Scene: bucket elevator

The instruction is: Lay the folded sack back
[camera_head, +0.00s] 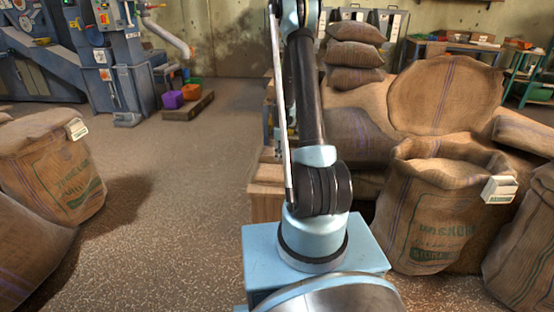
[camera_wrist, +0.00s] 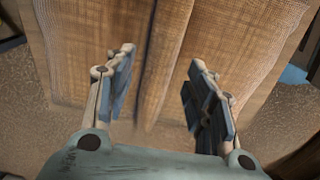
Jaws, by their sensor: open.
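In the wrist view my gripper (camera_wrist: 162,62) is open, with its two fingers well apart and nothing clearly held. Beyond the fingers is a flat brown woven surface (camera_wrist: 230,45) with a darker vertical band or crease near its middle. It looks like the folded sack, but I cannot tell for certain. Its lower edge lies around the fingertips, and I cannot tell whether they touch it. In the head view my arm hides the gripper, and no folded sack can be made out there.
Closed sacks (camera_head: 355,52) are piled behind my arm. A wooden crate (camera_head: 266,193) stands beside my arm. Blue machinery (camera_head: 118,70) stands at back left. The speckled floor (camera_head: 180,190) at centre left is clear.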

